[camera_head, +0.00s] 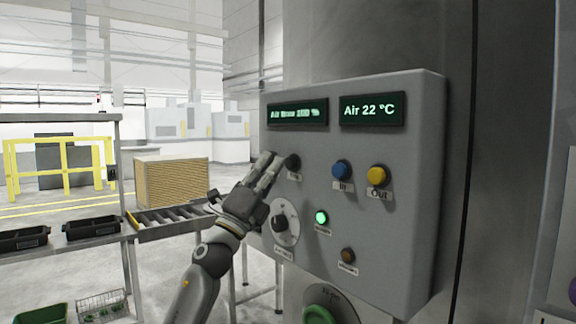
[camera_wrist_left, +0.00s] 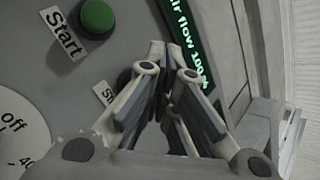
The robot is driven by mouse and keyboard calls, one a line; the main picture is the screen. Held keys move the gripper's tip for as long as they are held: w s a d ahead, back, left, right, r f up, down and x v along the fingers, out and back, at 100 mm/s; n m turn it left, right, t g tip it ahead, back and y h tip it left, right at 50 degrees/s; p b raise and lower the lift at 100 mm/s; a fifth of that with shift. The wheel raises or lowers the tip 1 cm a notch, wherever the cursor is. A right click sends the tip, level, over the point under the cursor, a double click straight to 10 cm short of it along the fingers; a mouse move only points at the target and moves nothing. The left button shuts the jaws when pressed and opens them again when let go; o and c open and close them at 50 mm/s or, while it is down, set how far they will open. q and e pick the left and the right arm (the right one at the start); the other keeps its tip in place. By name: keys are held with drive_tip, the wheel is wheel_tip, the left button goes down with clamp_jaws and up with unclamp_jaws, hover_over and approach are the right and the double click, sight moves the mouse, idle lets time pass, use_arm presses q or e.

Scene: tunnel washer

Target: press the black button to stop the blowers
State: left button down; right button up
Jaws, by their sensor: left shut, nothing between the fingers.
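The black button (camera_head: 292,161) is on the upper left of the grey control panel (camera_head: 408,205), over a partly hidden label. My left gripper (camera_head: 271,160) is shut and empty, its fingertips just left of the black button in the head view. I cannot tell whether they touch the panel. In the left wrist view the gripper (camera_wrist_left: 165,50) covers most of the black button (camera_wrist_left: 124,77) and its label. A green button (camera_wrist_left: 97,16) labelled Start shows there to the upper left; the gripper hides it in the head view. My right gripper is not in view.
The panel also holds a blue In button (camera_head: 341,170), a yellow Out button (camera_head: 377,175), a lit green lamp (camera_head: 321,217), an amber lamp (camera_head: 348,255) and a dial (camera_head: 281,223). Its air flow display (camera_head: 298,112) is lit. A roller conveyor (camera_head: 170,219) stands left.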

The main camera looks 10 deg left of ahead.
use_arm(q)
drive_tip(key=shift+w+d, duration=0.25)
drive_tip(key=shift+w, duration=0.05)
drive_tip(key=shift+w+d+b, duration=0.3)
drive_tip(key=shift+w+b, duration=0.05)
drive_tip(key=shift+b, duration=0.2)
idle(0.6)
drive_tip(key=shift+s+a, duration=0.1)
drive_tip(key=shift+a, duration=0.05)
idle(0.3)
drive_tip(key=shift+s+a+p, duration=0.4)
drive_tip(key=shift+s+p, duration=0.2)
drive_tip(key=shift+s, duration=0.05)
